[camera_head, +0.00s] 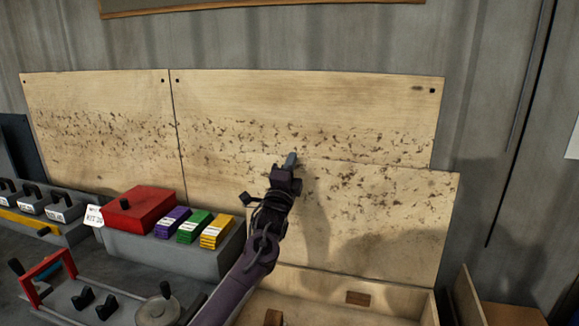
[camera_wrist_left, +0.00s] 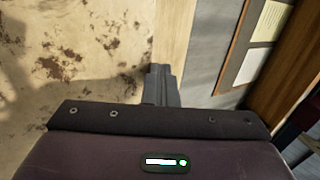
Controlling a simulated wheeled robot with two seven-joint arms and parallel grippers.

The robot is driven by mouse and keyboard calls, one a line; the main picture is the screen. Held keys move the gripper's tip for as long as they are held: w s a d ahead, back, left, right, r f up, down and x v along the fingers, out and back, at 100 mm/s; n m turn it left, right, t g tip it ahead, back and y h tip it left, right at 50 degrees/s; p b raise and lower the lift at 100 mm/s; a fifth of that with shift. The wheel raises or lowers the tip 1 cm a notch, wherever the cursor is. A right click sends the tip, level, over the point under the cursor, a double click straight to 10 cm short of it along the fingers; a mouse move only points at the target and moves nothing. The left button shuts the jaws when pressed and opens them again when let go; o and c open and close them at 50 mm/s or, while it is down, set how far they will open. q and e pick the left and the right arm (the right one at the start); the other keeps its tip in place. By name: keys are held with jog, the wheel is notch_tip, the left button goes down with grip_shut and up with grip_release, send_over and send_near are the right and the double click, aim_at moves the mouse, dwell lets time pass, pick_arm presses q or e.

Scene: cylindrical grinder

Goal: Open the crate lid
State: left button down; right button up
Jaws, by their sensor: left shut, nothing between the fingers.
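The wooden crate (camera_head: 432,308) is at the bottom right of the head view, its inside partly visible. Its pale, brown-stained lid (camera_head: 400,225) stands raised at the back, in front of the wall boards. My left gripper (camera_head: 291,160) is shut and empty, pointing up near the lid's upper left part. I cannot tell whether it touches the lid. In the left wrist view the closed fingers (camera_wrist_left: 160,85) show beside a pale wooden surface. My arm hides part of the crate's left side. My right gripper is in neither view.
Stained plywood boards (camera_head: 100,125) cover the wall behind. Left of my arm are a grey tray (camera_head: 175,262) with a red box (camera_head: 140,209) and coloured packs, and a red-handled caddy (camera_head: 75,308). A small wooden block (camera_head: 357,298) lies in the crate.

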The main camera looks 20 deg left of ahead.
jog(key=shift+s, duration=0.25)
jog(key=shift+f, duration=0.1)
